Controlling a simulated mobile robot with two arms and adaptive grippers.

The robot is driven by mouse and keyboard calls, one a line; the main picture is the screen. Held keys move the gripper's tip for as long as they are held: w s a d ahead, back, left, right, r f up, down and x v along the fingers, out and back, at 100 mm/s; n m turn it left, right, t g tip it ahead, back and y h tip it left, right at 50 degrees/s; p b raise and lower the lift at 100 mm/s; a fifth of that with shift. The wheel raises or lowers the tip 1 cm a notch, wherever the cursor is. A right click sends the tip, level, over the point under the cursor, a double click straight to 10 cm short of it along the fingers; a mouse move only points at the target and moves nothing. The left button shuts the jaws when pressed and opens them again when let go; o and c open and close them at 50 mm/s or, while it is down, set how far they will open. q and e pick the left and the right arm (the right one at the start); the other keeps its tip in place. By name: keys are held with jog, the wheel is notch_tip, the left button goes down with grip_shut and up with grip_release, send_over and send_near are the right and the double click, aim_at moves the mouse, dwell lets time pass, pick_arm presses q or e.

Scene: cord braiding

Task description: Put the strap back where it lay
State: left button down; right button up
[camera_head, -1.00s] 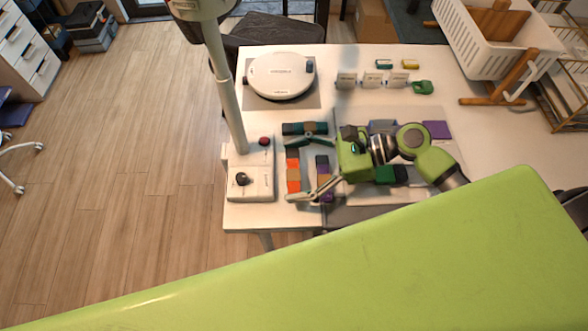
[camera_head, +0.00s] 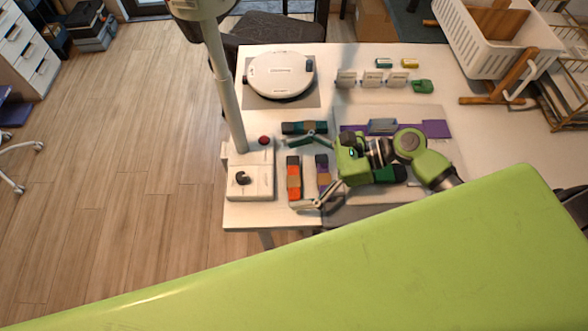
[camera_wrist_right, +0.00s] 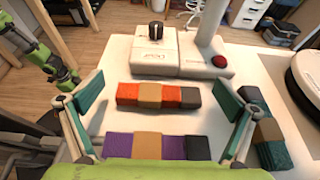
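Several short banded straps lie on the white table. An orange strap with a tan band (camera_head: 294,180) lies beyond my right fingertips; it also shows in the right wrist view (camera_wrist_right: 160,95). A purple strap with a tan band and dark end (camera_wrist_right: 148,146) lies nearer, between the spread fingers. My left gripper is not seen.
A white box with a black knob and red button (camera_head: 250,180) stands at the table's left edge. A round white device (camera_head: 280,75) sits behind. A long purple strip with a grey-blue block (camera_head: 383,126) lies behind my right arm. A white basket (camera_head: 480,50) stands back right.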

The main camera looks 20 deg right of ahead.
jog(key=shift+r, duration=0.3)
jog(key=v, duration=1.2)
jog(key=shift+r+b, duration=0.3)
jog(key=shift+r, duration=0.1)
